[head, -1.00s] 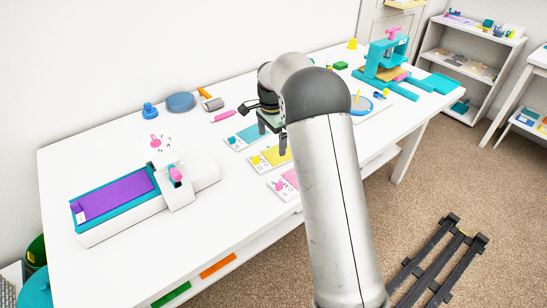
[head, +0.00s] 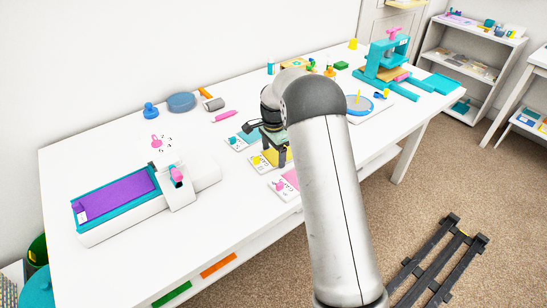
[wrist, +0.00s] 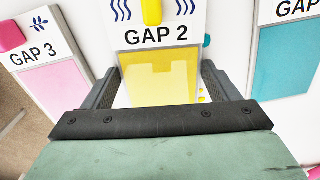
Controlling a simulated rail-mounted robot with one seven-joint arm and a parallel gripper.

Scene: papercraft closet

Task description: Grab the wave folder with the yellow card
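The wave folder is the white "GAP 2" piece (wrist: 198,28) with blue wavy marks, a yellow knob (wrist: 152,12) and a yellow card (wrist: 160,82). In the head view its yellow card (head: 270,155) lies in the middle of a row, partly hidden by my gripper (head: 276,160). In the wrist view my gripper (wrist: 160,78) is open, with one finger on each side of the yellow card. The fingers look low over it; I cannot tell whether they touch it.
The pink "GAP 3" folder (wrist: 53,90) lies close on the left in the wrist view, the teal one (wrist: 283,62) on the right. A white machine with a purple bed (head: 120,197) stands at left on the table. A teal press (head: 386,62) stands at the far end.

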